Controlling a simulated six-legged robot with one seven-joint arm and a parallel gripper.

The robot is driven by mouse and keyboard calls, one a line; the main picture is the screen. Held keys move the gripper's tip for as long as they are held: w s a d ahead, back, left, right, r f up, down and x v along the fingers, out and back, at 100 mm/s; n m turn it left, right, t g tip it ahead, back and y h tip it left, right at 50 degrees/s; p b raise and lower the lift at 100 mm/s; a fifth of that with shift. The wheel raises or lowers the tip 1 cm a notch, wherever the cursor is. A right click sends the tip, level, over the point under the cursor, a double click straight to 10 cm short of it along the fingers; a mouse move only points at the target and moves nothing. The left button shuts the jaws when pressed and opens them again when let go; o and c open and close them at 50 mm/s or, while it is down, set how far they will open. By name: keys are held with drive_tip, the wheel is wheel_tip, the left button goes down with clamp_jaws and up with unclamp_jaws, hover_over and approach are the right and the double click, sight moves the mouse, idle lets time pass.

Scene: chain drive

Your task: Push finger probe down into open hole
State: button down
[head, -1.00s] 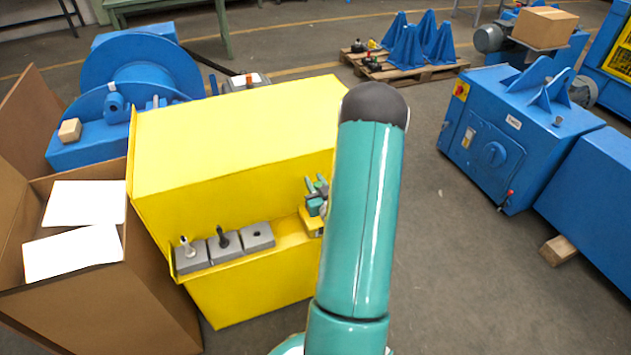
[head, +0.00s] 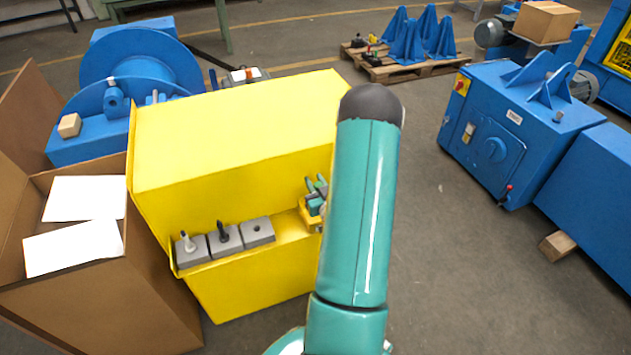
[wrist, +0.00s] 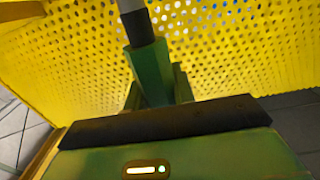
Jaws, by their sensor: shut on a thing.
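My gripper (head: 317,188) is at the right end of the yellow housing's front shelf, partly behind my teal arm. It is shut, and in the wrist view a rod with a grey end and a black sleeve, which I take as the finger probe (wrist: 139,27), stands at its green jaw. The grip itself is mostly hidden. Three grey blocks sit in a row on the shelf. The right block (head: 266,236) has an open dark hole (head: 257,228). The middle block (head: 225,247) holds a black peg, and the left block (head: 190,254) a light grey one. My gripper is right of them, apart.
The yellow housing (head: 235,130) rises behind the blocks, and its perforated wall (wrist: 225,45) fills much of the wrist view. A yellow piece (head: 307,217) sits just below my gripper. An open cardboard box (head: 110,305) stands at left.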

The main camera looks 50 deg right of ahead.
drive_tip(key=shift+f, duration=1.4)
drive_tip(key=c, duration=1.1)
unclamp_jaws()
drive_tip(key=shift+s, duration=0.1)
drive_tip(key=v, duration=1.3)
drive_tip(key=shift+s+a, duration=0.2)
drive_tip(key=shift+s, duration=0.05)
drive_tip(key=shift+f, duration=0.1)
